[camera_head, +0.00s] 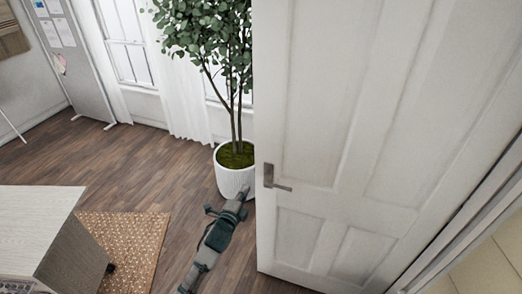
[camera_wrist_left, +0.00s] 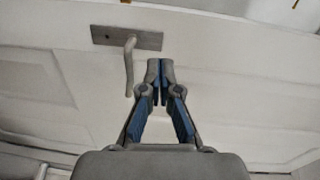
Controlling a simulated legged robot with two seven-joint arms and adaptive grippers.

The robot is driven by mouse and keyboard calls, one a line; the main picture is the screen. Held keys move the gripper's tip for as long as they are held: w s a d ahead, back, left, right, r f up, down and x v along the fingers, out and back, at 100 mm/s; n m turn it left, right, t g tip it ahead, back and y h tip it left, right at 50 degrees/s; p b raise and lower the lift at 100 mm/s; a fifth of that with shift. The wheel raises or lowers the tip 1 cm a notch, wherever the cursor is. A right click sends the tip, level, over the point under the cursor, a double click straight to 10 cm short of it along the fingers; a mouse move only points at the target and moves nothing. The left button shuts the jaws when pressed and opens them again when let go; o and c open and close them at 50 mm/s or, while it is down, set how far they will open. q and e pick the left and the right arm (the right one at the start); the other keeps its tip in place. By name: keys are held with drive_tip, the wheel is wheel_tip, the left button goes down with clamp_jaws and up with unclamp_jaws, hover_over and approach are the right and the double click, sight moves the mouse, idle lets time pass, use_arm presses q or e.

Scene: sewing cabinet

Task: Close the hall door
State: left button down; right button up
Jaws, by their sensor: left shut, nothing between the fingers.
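The white panelled hall door (camera_head: 345,130) stands open, filling the right half of the head view. Its metal lever handle (camera_head: 275,180) is near the door's left edge. My left gripper (camera_head: 243,192) is just left of that edge, in front of the plant pot. In the left wrist view my left gripper (camera_wrist_left: 160,68) is shut and empty, its tips pointing at a white panelled door face (camera_wrist_left: 225,75). A handle plate (camera_wrist_left: 127,38) with a lever (camera_wrist_left: 129,66) lies just left of the tips, apart from them. I cannot tell whether the tips touch the door. My right gripper is out of view.
A leafy plant in a white pot (camera_head: 234,180) stands behind the gripper. A pale cabinet (camera_head: 40,225) and a woven rug (camera_head: 130,240) are at lower left. Wooden floor (camera_head: 150,165) is clear between. The door frame (camera_head: 470,225) is at right.

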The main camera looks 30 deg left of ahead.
sight(259, 154)
use_arm(q)
drive_tip(key=shift+m+t, duration=0.4)
drive_tip(key=shift+t, duration=0.1)
drive_tip(key=w+a+r, duration=0.1)
drive_tip(key=w, duration=0.3)
drive_tip(key=w+a+r+p, duration=0.1)
drive_tip(key=w, duration=0.4)
drive_tip(key=w+a+r, duration=0.1)
drive_tip(key=w, duration=0.4)
drive_tip(key=shift+w+r+p, duration=0.15)
drive_tip(key=shift+r+p, duration=0.05)
drive_tip(key=shift+p, duration=0.15)
drive_tip(key=shift+a, duration=0.1)
